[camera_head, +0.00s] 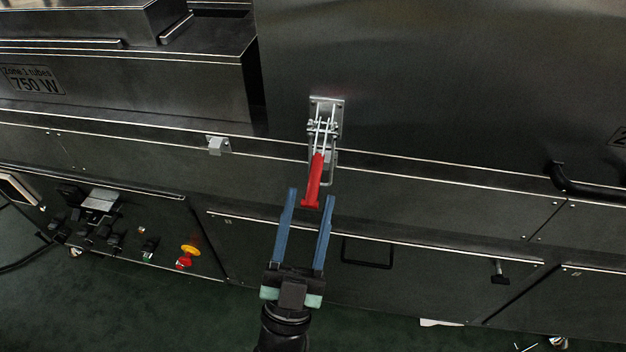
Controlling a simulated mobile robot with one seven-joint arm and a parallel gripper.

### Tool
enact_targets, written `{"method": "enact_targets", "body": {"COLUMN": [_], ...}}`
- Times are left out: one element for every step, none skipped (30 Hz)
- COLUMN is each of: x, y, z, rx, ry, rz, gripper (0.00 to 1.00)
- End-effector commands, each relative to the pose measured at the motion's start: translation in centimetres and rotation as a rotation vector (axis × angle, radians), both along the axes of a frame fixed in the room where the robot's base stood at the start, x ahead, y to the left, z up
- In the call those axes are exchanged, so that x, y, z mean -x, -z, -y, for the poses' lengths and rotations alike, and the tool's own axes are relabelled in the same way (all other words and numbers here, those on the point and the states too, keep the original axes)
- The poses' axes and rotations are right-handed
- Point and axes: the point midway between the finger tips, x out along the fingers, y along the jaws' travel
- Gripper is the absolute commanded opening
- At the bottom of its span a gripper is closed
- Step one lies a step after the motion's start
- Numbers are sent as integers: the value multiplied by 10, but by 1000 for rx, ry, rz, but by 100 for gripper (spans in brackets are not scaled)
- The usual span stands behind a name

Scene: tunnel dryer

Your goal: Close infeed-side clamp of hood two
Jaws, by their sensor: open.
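The clamp (322,130) is a metal toggle latch with a red handle (314,182). Its plate is fixed to the dark hood panel (450,90), near the panel's lower left corner. I cannot tell whether the loop is hooked on a catch. My gripper (309,208) has two blue fingers pointing up in the picture. It is open and empty, with the lower end of the red handle appearing between or just beyond its fingertips. Contact is not visible.
A small metal catch (217,145) sits on the ledge to the left. A black handle (585,185) projects at the right. A drawer pull (367,252) and a T-shaped knob (500,271) are below. A control panel with a yellow-red button (187,255) is at lower left.

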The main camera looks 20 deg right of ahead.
Motion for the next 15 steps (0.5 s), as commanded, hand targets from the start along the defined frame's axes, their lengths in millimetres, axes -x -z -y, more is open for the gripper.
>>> {"method": "enact_targets", "body": {"x": [-5,-7,-10,-12,-14,-16,-17,-18,-20,-20,-21,-21,-21,-21,-21], "y": [-8,-11,-15,-17,-19,-22,-23,-24,-25,-26,-26,-26,-26,-26,-26], "z": [4,6,9,11,12,14,15,15,16,17,17,17,17,17,17], "rx": [3,3,3,2,2,1,1,1,1,1,1,1,1,1,1], "ry": [0,0,2,1,0,0,0,-1,-1,-1,0,0,0,0,-1], "rz": [4,3,4,3,2,3,3,2,1,0,-1,-1,-1,-1,0], "gripper": [48,48,48,48,48,48,48,48,48,48,48,48,48,48,48]}}
